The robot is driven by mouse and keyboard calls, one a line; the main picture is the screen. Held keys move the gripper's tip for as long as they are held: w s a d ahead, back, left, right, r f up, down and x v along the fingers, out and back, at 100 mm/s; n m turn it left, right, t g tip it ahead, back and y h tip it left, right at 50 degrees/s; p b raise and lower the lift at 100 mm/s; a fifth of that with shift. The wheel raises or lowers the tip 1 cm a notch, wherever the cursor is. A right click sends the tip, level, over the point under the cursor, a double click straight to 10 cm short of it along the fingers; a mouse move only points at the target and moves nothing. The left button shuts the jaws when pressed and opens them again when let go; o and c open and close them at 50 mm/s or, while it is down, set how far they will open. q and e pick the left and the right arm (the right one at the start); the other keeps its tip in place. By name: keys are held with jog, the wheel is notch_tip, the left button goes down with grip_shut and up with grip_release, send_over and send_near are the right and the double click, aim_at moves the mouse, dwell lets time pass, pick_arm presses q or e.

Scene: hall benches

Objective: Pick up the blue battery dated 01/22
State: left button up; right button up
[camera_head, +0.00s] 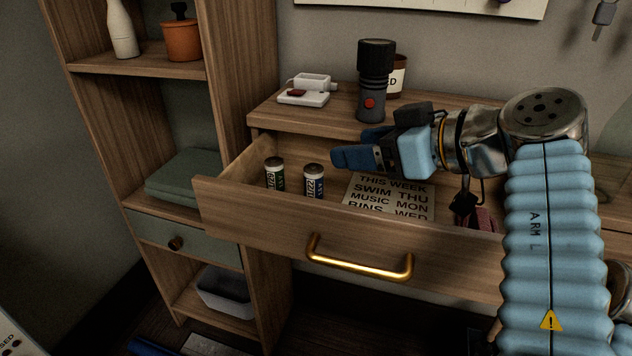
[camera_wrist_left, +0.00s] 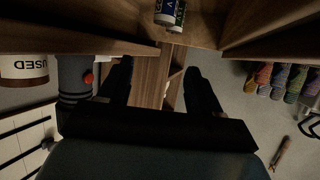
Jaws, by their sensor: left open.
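Two small batteries stand upright in the open drawer (camera_head: 262,217), near its left end. The blue-labelled battery (camera_head: 313,181) is on the right. A green-labelled battery (camera_head: 275,173) is to its left. Their labels carry small printing, too small to read surely. In the left wrist view the blue battery (camera_wrist_left: 165,14) and the green battery (camera_wrist_left: 180,15) show at the top edge, close together in view. My left gripper (camera_head: 350,148) is open and empty, above the drawer and right of the blue battery, not touching it. My right gripper is not in view.
A printed notice (camera_head: 388,199) lies in the drawer right of the batteries. The drawer has a brass handle (camera_head: 360,266). A shelf unit (camera_head: 240,110) stands left.

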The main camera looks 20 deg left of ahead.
aim_at(315, 167)
pick_arm(q)
jog(key=f, duration=0.1)
jog(key=a+f, duration=0.1)
jog(key=f, duration=0.2)
jog(key=shift+w+a, duration=0.3)
jog(key=shift+w, duration=0.05)
jog(key=x, duration=0.5)
jog(key=shift+w+a+f, duration=0.1)
jog(key=shift+w+a, duration=0.05)
jog(key=shift+a, duration=0.2)
jog(key=shift+c, duration=0.3)
grip_shut()
